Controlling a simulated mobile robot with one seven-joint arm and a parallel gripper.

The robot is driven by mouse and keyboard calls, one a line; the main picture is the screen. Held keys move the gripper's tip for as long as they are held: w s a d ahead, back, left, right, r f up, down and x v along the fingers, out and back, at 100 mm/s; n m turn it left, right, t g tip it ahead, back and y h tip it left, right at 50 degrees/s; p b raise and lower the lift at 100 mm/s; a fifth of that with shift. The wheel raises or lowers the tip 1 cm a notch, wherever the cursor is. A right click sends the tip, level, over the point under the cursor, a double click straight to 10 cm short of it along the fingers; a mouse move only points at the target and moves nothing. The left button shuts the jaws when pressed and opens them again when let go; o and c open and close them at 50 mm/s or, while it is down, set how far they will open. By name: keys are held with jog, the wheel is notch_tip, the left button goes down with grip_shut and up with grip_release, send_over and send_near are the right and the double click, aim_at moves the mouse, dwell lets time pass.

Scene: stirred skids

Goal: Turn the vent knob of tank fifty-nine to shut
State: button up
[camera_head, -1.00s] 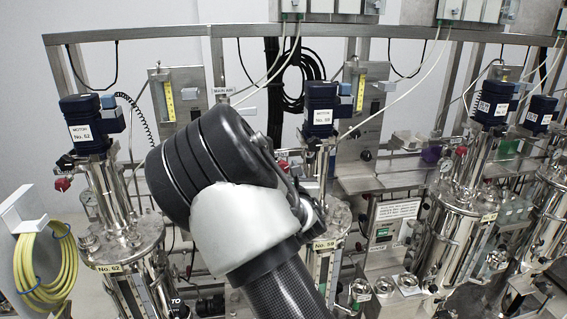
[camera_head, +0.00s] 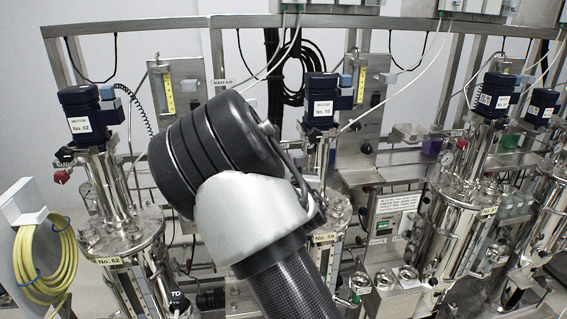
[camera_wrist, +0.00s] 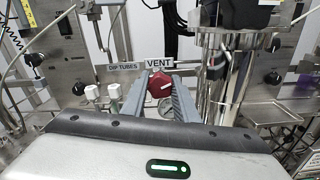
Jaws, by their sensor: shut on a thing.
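The red vent knob (camera_wrist: 161,86) is in the wrist view, just under a white "VENT" label (camera_wrist: 158,63). A white mark runs slantwise across its face. My gripper (camera_wrist: 161,92) has its two grey fingers on either side of the knob, shut on it. In the head view tank fifty-nine (camera_head: 325,238) stands behind my arm, with its "No. 59" label showing and a blue motor (camera_head: 320,100) above. My arm hides the knob and my gripper there.
A "DIP TUBES" label (camera_wrist: 123,68) and white fittings (camera_wrist: 92,92) sit left of the knob. A steel column (camera_wrist: 220,85) rises close on the right. Tank 62 (camera_head: 120,240) stands at the left, beside a yellow hose coil (camera_head: 45,262).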

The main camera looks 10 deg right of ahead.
jog(key=m+b, duration=0.6)
jog(key=m, duration=0.1)
jog(key=shift+f, duration=0.1)
jog(key=m+b, duration=0.6)
jog(key=shift+d, duration=0.1)
jog(key=m+b, duration=0.5)
jog(key=shift+m, duration=0.4)
jog(key=shift+m+b, duration=1.85)
jog(key=shift+m, duration=0.35)
jog(key=o, duration=1.1)
